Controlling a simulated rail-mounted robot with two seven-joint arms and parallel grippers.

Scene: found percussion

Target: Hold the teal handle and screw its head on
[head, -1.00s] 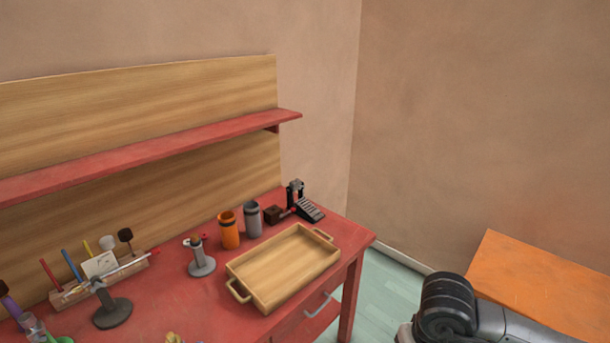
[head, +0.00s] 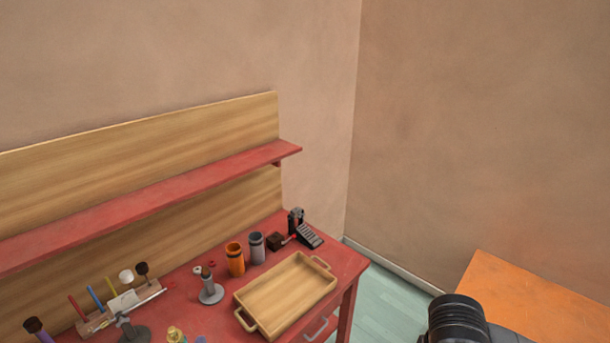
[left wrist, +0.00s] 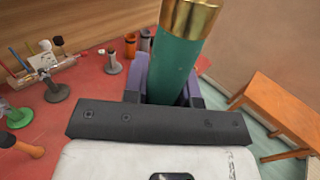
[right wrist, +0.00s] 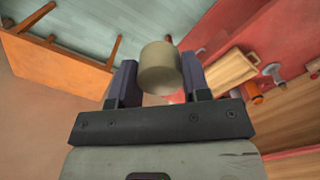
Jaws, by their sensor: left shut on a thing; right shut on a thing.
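The teal handle (left wrist: 175,65) stands between the fingers of my left gripper (left wrist: 165,80), which is shut on it. Its brass collar (left wrist: 190,17) is at the top of the left wrist view. A small brass-coloured piece at the bottom edge of the head view (head: 175,335) looks like the same collar. My right gripper (right wrist: 157,82) is shut on a beige cylindrical head (right wrist: 158,68), seen in the right wrist view. The head and the handle do not show together in either wrist view, so whether they touch cannot be told.
The red workbench (head: 350,262) carries a wooden tray (head: 285,295), an orange cup (head: 235,260), a grey cup (head: 257,248), a grey stand (head: 211,293) and a rack of sticks (head: 95,325). A black pedal (head: 303,232) stands behind. An orange table (head: 530,300) is at right.

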